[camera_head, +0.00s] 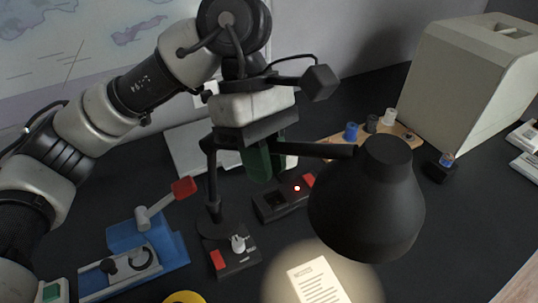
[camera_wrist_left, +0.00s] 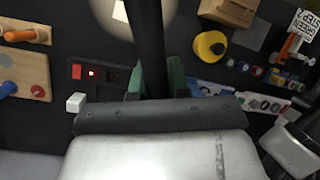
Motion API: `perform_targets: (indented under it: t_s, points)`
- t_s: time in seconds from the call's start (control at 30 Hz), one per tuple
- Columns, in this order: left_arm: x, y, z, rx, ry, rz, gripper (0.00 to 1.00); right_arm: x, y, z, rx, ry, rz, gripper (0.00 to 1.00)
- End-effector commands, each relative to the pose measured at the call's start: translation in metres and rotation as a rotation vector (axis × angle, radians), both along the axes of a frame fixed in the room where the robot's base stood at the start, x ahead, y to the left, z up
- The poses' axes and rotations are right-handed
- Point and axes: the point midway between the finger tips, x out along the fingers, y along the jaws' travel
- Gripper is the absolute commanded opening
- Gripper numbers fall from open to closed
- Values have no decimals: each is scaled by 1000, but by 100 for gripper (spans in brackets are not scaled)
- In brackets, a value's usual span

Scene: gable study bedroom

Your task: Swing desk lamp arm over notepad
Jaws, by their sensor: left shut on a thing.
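The black desk lamp has an upright post (camera_head: 213,180), a level arm (camera_head: 325,150) and a wide cone shade (camera_head: 368,205) at right. My left gripper (camera_head: 262,165), with green fingers, is shut on the lamp arm between post and shade. In the left wrist view the dark arm (camera_wrist_left: 148,40) runs between the green fingertips (camera_wrist_left: 157,82). The cream notepad (camera_head: 318,283) lies on the desk in the lamp's pool of light, below the shade in the head view; its lower part is cut off. My right gripper is not in view.
A black box with a red light (camera_head: 283,199) and a blue device with a red-handled lever (camera_head: 130,250) lie near the post. A pegged wooden board (camera_head: 338,139) and a beige case (camera_head: 470,80) stand behind the shade.

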Motion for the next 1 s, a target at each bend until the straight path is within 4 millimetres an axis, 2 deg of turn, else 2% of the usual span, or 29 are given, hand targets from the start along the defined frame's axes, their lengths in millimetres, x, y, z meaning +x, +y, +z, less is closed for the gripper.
perform_targets:
  t_s: [0.33,0.37,0.5,0.53,0.83,1.0]
  points:
    - [0,0,2,-2,-2,-2,0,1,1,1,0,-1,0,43]
    - [0,0,2,-2,-2,-2,18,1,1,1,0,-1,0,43]
    - [0,0,1,-2,-2,-1,40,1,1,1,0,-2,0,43]
    - [0,0,1,-2,-2,-1,42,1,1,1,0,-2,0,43]
    - [1,1,3,-1,-1,-1,42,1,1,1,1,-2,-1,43]
    - [9,4,23,-1,-3,2,42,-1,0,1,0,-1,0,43]
